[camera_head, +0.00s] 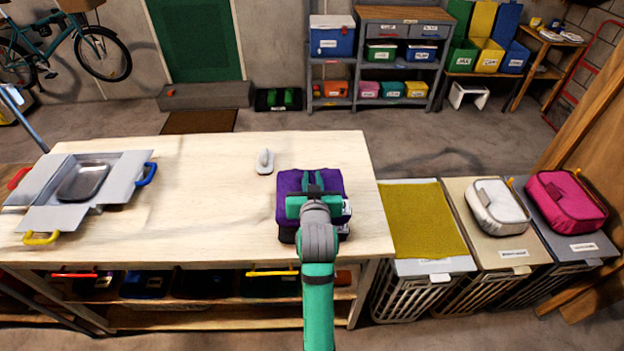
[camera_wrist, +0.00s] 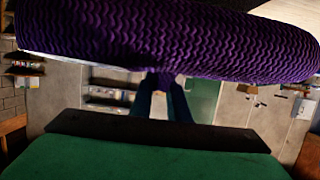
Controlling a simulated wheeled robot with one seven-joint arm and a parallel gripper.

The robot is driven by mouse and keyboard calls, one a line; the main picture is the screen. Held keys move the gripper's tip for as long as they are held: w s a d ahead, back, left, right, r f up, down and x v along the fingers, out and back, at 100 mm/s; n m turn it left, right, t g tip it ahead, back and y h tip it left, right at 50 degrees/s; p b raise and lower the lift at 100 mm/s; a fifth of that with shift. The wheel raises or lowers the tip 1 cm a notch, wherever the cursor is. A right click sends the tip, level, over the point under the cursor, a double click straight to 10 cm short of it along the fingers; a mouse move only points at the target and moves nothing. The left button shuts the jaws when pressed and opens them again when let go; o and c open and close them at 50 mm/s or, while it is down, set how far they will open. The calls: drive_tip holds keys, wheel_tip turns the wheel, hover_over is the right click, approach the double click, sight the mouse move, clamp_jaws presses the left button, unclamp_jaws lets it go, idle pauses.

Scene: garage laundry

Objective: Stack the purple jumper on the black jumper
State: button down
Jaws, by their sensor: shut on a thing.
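The purple jumper (camera_head: 330,183) is a folded bundle near the right end of the table in the head view. My gripper (camera_head: 312,185) is over it, with its fingers on the bundle. In the wrist view the ribbed purple jumper (camera_wrist: 170,42) fills the top, and my gripper's fingers (camera_wrist: 168,85) reach its lower edge and are shut on it. A black folded piece, likely the black jumper (camera_head: 287,236), shows just below the purple one. My arm and gripper hide much of both, so I cannot tell whether the two touch.
The table (camera_head: 200,200) is bare in the middle. A small grey iron (camera_head: 265,162) stands behind the jumpers. Hampers stand right of the table, with a white bundle (camera_head: 497,207) and a pink bundle (camera_head: 566,202) on two.

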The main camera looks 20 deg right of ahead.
drive_tip(key=shift+s+f, duration=0.1)
drive_tip(key=shift+f, duration=0.6)
drive_tip(key=c, duration=1.7)
unclamp_jaws()
